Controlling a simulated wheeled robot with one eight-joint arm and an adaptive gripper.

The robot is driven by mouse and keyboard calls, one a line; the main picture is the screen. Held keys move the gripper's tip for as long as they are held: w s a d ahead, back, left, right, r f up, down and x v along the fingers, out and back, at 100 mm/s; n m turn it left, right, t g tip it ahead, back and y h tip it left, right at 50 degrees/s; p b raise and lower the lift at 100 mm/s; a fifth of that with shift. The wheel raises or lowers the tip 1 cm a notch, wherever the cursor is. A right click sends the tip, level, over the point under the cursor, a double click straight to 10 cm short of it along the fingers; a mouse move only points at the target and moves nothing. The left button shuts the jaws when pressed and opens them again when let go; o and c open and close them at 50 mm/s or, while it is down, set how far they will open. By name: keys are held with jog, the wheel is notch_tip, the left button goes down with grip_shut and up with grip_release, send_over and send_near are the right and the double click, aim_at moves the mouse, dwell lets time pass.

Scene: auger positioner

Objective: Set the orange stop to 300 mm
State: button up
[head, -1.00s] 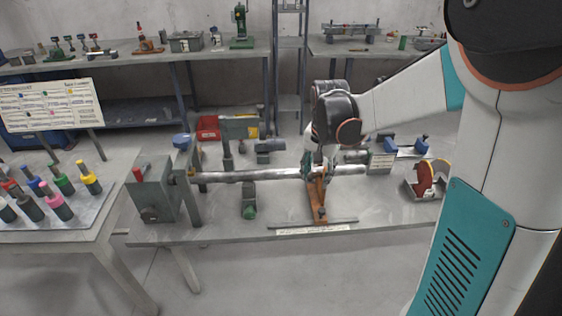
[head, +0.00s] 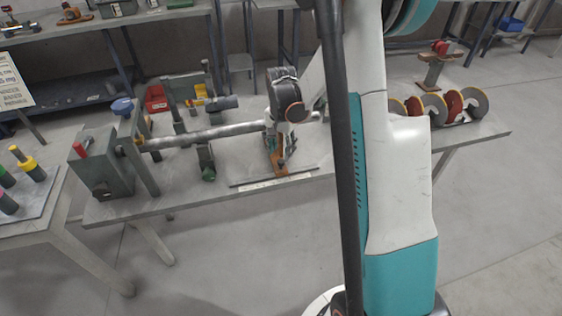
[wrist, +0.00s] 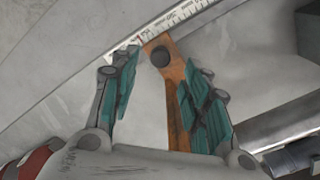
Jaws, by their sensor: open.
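The orange stop (head: 280,168) stands on the workbench at the front edge, below the long grey shaft (head: 205,134). In the wrist view, its orange arm (wrist: 172,84) with a dark round knob (wrist: 161,56) runs between my fingers. My gripper (head: 284,147) is over the stop from above. It is open in the wrist view (wrist: 163,98), with a gap on the left finger's side and the right finger close beside the orange arm; contact cannot be told. A white scale strip (wrist: 187,13) lies beyond the stop's end; its numbers are too small to read.
A grey drive box (head: 103,165) with a red handle stands at the bench's left end. A green-footed support (head: 207,163) is left of the stop. Red and grey discs (head: 452,103) stand at the right end. A side table with colored-top tools (head: 28,163) is at left.

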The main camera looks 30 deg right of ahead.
aim_at(281, 161)
notch_tip(281, 161, down, 5)
jog(key=shift+r+b, duration=0.1)
jog(key=shift+b, duration=0.5)
grip_shut()
